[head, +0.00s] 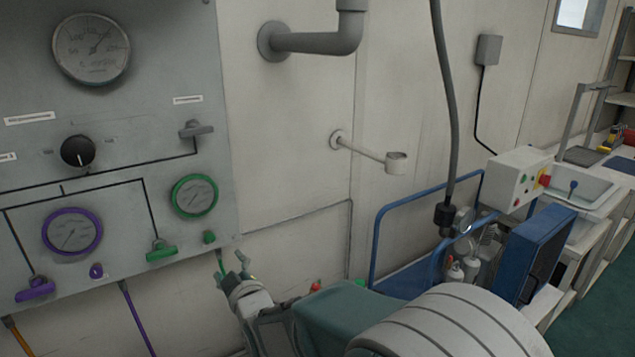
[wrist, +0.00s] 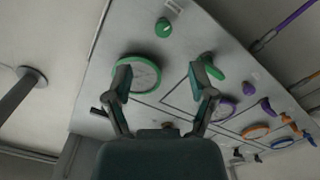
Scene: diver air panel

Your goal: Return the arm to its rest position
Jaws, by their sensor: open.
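My gripper (head: 234,267) is at the lower middle of the head view, just right of the panel's lower right corner. In the wrist view my gripper (wrist: 160,84) is open and empty, its two fingers spread apart. Between and beyond the fingers is the grey air panel (head: 130,190), which fills the left of the head view. The green-ringed gauge (head: 194,196) and green lever handle (head: 161,251) are up and left of my gripper. A small green knob (head: 209,237) is nearest it. My forearm spreads across the lower middle of the head view.
A purple-ringed gauge (head: 72,231) and purple handle (head: 35,289) are farther left. A grey pipe (head: 320,43) and a cup-shaped wall holder (head: 396,163) stick out from the wall.

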